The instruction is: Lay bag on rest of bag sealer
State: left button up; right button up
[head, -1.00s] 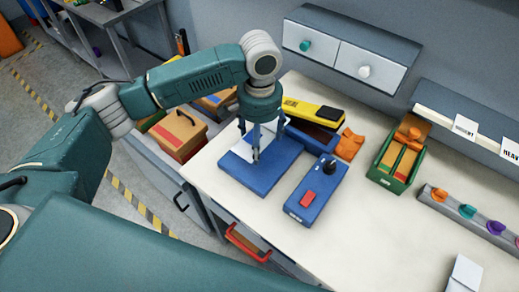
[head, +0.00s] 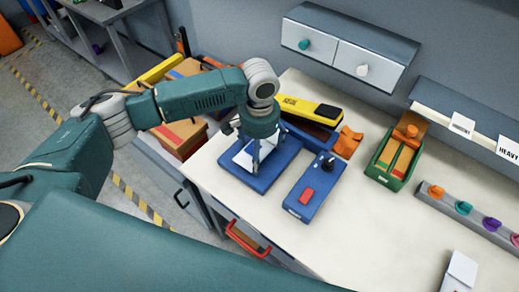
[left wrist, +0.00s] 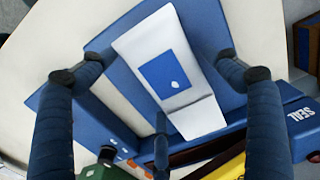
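The white bag (left wrist: 170,60) with a blue square label lies over the blue rest (left wrist: 112,72) of the bag sealer in the left wrist view. In the head view the bag (head: 243,156) shows partly behind my left gripper (head: 256,168). The gripper points down over the rest (head: 262,185). In the wrist view its fingers (left wrist: 160,75) are spread wide, with the bag between them and apart from the side fingers. The sealer's blue body (left wrist: 285,122) reads SEAL, and its yellow and black arm (head: 312,109) is behind the rest. My right gripper is not in view.
A blue control box (head: 309,191) with a red button stands right of the rest. An orange piece (head: 348,142) and a green bin (head: 394,163) are farther right. A grey rail with coloured knobs (head: 464,208) is at the right. The front middle worktop is clear.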

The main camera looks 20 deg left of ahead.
pick_arm(q)
jog(key=shift+r, duration=0.1)
jog(key=shift+r, duration=0.25)
notch_tip(320, 180, up, 12)
jog(key=b, duration=0.2)
jog(key=shift+f+b, duration=0.2)
jog(key=shift+b, duration=0.15)
dwell(0.3)
